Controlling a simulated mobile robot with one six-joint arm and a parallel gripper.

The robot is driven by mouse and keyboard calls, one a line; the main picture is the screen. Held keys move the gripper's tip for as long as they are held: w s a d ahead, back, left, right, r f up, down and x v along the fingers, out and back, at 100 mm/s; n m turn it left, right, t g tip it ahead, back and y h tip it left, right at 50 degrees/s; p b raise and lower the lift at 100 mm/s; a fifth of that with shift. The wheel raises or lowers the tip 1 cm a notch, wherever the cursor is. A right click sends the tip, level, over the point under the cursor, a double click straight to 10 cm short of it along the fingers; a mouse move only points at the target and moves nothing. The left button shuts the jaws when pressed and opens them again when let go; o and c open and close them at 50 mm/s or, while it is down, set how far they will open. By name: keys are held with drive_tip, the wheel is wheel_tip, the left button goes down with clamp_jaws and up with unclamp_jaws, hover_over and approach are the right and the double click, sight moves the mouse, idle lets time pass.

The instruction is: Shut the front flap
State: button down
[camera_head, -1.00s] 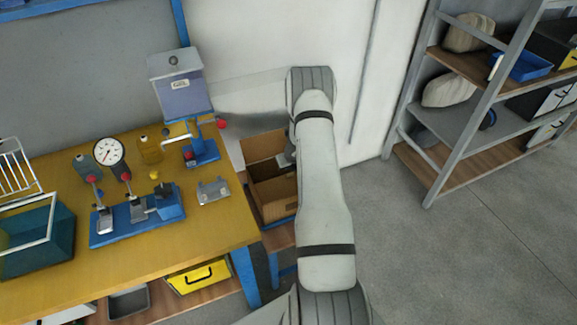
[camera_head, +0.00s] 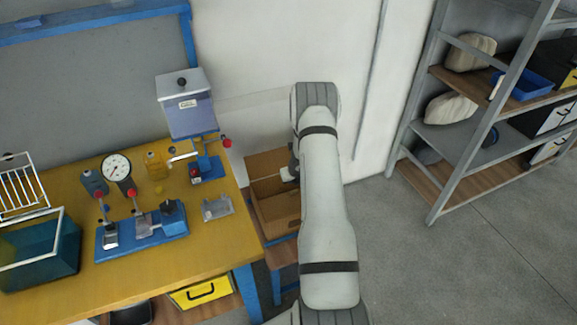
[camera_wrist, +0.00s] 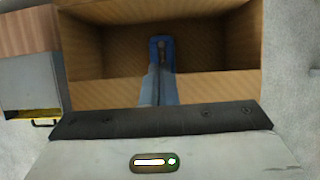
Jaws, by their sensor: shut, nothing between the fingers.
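An open cardboard box (camera_head: 277,211) stands low beside the right end of the workbench. Its inside looks empty apart from my gripper. In the wrist view, a lighter cardboard panel (camera_wrist: 215,87) runs along the box's near edge; I cannot tell whether it is the front flap or the front wall. My gripper (camera_wrist: 160,50) is shut and empty, its blue tip over the open box. In the head view my gripper (camera_head: 290,173) is partly hidden by my arm at the box's right side. My arm also hides part of the box's right edge.
The yellow workbench (camera_head: 190,245) holds a blue clamp fixture (camera_head: 145,232), a dial gauge (camera_head: 117,167), a grey bin (camera_head: 187,105) and a teal crate (camera_head: 40,255). A wall stands behind the box. A shelf rack (camera_head: 465,130) is at right, with clear floor before it.

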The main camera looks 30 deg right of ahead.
drive_tip(key=w+r+p, duration=0.7)
drive_tip(key=r+p, duration=0.2)
drive_tip(key=r, duration=0.1)
drive_tip(key=shift+d+r+p, duration=0.25)
drive_tip(key=shift+d+p, duration=0.15)
drive_tip(key=shift+d, duration=0.05)
drive_tip(key=shift+r, duration=0.1)
